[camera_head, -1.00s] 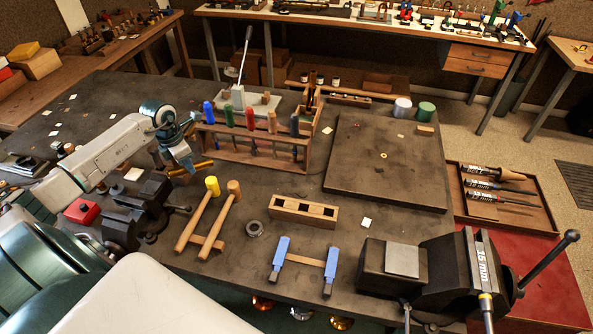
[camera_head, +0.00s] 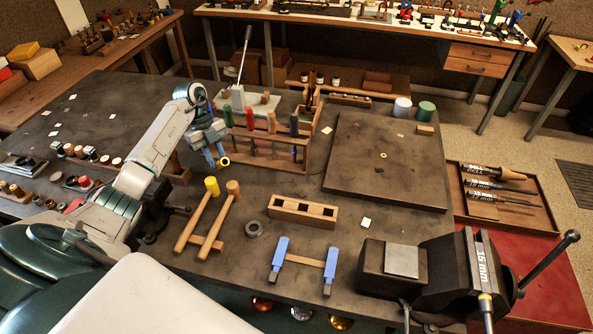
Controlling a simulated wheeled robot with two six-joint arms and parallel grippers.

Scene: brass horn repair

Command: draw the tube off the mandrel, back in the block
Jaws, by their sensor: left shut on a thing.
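My left gripper (camera_head: 218,157) is shut on a small brass tube (camera_head: 225,161), which shows nearly end-on as a ring. It is held up in front of the left end of the wooden tool rack. The wooden block (camera_head: 289,212) with dark square-looking recesses lies at the middle of the bench, right of and nearer than the gripper. No tube shows in its recesses. A steel mandrel marked with a size in mm (camera_head: 482,262) is clamped in the vise (camera_head: 445,270) at the right. The tube is well apart from it. My right gripper is out of view.
The tool rack (camera_head: 275,163) with coloured handles stands close to the gripper. Two mallets (camera_head: 211,220), a grey ring (camera_head: 254,229) and a blue-ended stand (camera_head: 305,261) lie around the block. A dark slab (camera_head: 385,165) lies right. A tray (camera_head: 535,212) holds more mandrels.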

